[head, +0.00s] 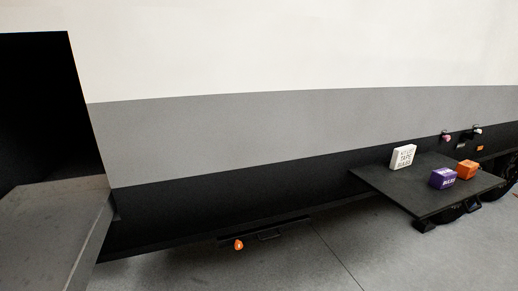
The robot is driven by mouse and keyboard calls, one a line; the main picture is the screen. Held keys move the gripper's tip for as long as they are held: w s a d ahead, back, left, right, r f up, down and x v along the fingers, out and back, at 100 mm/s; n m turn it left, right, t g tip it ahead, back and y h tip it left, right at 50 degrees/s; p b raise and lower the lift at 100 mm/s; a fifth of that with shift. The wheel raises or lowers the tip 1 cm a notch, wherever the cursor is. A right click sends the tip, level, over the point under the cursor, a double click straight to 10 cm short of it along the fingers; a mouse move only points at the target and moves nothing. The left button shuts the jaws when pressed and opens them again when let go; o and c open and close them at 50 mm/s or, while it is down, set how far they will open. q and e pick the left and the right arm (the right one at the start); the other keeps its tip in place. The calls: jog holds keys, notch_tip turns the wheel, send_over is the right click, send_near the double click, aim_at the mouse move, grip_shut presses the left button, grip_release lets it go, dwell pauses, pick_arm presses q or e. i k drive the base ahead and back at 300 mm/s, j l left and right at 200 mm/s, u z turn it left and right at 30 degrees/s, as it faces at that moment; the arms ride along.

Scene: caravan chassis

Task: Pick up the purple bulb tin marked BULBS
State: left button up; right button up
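The purple bulb tin (443,178) stands on a dark flat shelf (405,191) at the right of the head view. It is a small box with pale lettering on its faces, too small to read surely. It sits near the front middle of the shelf, between a white box and an orange box. Neither of my grippers shows in the head view, and the shelf is some distance off to the right.
A white box (403,157) marked TAPE and an orange box (467,169) share the shelf. The caravan side (250,135) rises behind. A grey step (55,230) juts out at the left. An orange knob (238,244) hangs low. Grey floor (330,255) is clear in front.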

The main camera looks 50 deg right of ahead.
aim_at(441, 179)
jog(key=z, duration=3.05)
jog(key=i+l+z, duration=0.1)
jog(key=i+z, duration=0.25)
jog(key=i, duration=0.15)
jog(key=i+z, duration=0.35)
jog(key=i+j, duration=0.05)
jog(key=i, duration=0.05)
